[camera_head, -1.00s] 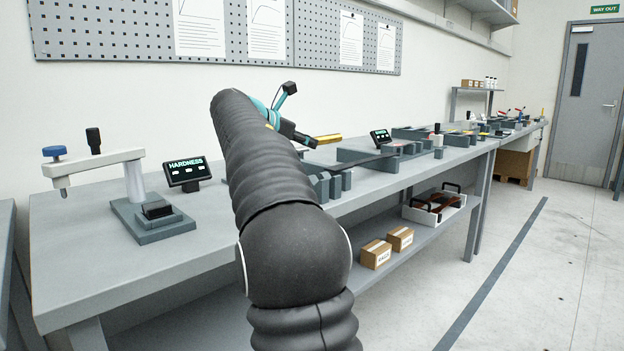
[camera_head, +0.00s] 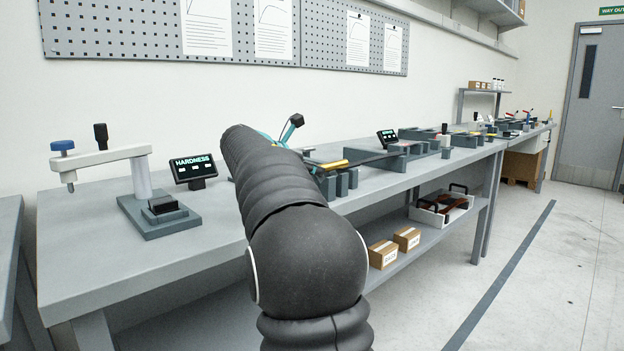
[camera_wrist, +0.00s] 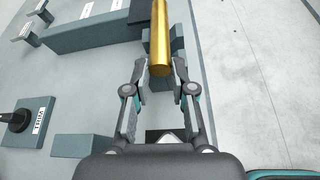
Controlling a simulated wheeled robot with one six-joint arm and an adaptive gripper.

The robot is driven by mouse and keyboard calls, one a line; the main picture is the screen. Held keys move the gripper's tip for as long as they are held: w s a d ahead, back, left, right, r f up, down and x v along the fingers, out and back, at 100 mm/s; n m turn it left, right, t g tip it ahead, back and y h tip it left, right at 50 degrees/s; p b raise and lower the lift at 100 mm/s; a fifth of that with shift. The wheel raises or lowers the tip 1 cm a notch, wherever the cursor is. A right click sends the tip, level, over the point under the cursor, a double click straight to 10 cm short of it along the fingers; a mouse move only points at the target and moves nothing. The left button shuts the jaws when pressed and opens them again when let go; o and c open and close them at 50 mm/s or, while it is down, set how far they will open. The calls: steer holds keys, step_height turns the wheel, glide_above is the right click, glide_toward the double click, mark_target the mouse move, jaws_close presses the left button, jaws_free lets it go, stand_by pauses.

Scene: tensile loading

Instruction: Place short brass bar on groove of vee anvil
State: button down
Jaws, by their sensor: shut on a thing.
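The short brass bar (camera_head: 333,164) shows beyond my arm in the head view, low over the bench near several grey upright blocks. In the wrist view the golden bar (camera_wrist: 160,35) extends forward from my gripper (camera_wrist: 161,78), with its near end between the fingertips. The fingers are shut on it. In the head view the gripper is mostly hidden behind my arm. A small dark block (camera_head: 163,204) sits on the grey base of the hardness tester at left. I cannot tell whether it is the vee anvil, as its groove does not show clearly.
The hardness tester (camera_head: 140,180) and its display (camera_head: 193,170) stand at left on the bench. Grey blocks (camera_head: 341,184) stand close to the bar. A black knob labelled TRIM (camera_wrist: 22,120) shows in the wrist view. Bench surface near the tester is clear.

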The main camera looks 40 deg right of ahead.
steer(key=shift+f, duration=0.8)
steer(key=shift+f, duration=0.2)
steer(key=c, duration=1)
jaws_free()
steer(key=shift+a+f+b, duration=0.1)
steer(key=shift+f+b, duration=0.05)
steer(key=shift+b, duration=0.45)
steer(key=p+v, duration=0.1)
steer(key=v, duration=1.2)
steer(key=shift+a+r, duration=0.25)
steer(key=shift+a, duration=0.05)
